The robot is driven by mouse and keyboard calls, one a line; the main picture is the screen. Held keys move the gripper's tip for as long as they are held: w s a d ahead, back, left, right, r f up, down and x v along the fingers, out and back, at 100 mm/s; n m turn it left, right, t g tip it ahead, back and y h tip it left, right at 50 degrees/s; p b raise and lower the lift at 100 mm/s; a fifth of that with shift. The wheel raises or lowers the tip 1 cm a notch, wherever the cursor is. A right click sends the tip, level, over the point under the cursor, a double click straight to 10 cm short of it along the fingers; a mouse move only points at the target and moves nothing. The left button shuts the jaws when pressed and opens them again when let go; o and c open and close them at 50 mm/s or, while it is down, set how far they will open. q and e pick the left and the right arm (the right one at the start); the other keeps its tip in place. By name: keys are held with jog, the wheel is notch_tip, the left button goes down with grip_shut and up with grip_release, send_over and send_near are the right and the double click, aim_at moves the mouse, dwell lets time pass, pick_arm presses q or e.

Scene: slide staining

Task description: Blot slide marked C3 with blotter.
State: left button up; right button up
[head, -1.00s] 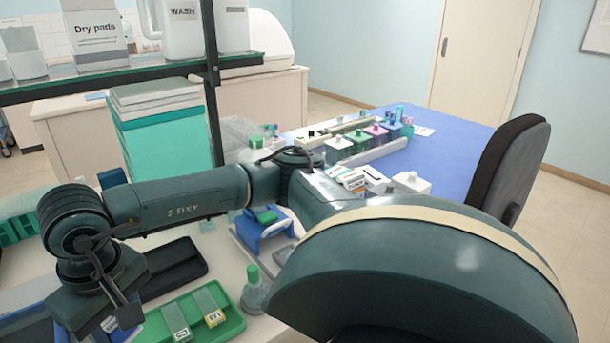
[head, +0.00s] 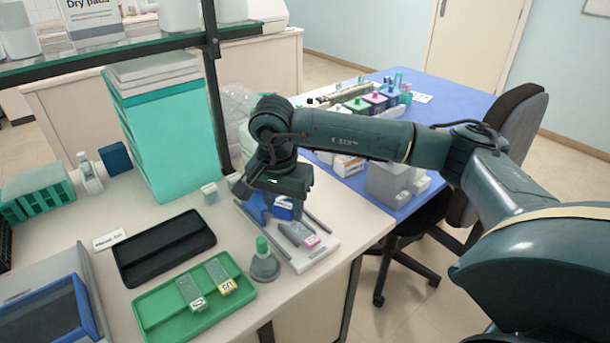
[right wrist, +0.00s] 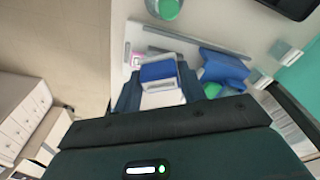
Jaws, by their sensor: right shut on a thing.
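My right gripper (head: 284,204) is shut on the blotter, a blue and white block (right wrist: 158,80), above a pale plate (head: 318,252) near the bench's right edge. Fingers partly hide the blotter in the head view (head: 283,212). A slide with a pink label (head: 311,241) lies on the plate, just in front of the gripper. Its pink end (right wrist: 137,60) shows beyond the blotter in the right wrist view. I cannot read its mark or tell whether the blotter touches it. Two more slides, one yellow-labelled (head: 228,287), one white-labelled (head: 198,303), lie in the green tray (head: 165,325). My left gripper is out of view.
A green-capped bottle (head: 264,265) stands between tray and plate. A blue holder (right wrist: 224,68) stands beside the blotter. A black case (head: 165,247) lies behind the tray. A shelf post (head: 216,90) and teal box stack (head: 172,145) rise behind my right gripper.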

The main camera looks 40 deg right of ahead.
aim_at(299, 226)
jog(key=shift+w+d+f+m+g+h, duration=0.1)
jog(key=shift+w+d+f+m, duration=0.3)
jog(key=shift+d+m, duration=0.45)
jog(key=shift+w+d+f+m+g+h, duration=0.1)
jog(key=shift+w+d+f+m, duration=0.3)
jog(key=shift+m, duration=0.7)
jog(key=shift+w+d+f+m+g+h, duration=0.15)
jog(key=shift+w+d+m, duration=0.25)
jog(key=shift+d+m, duration=0.55)
notch_tip(299, 226, down, 3)
jog(key=shift+r+b, duration=0.2)
jog(key=shift+b, duration=0.75)
jog(key=shift+f+b, duration=0.3)
jog(key=shift+f, duration=0.4)
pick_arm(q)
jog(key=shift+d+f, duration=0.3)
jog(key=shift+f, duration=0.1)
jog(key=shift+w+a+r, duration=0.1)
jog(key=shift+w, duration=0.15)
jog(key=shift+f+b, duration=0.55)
pick_arm(e)
jog(key=shift+f, duration=0.55)
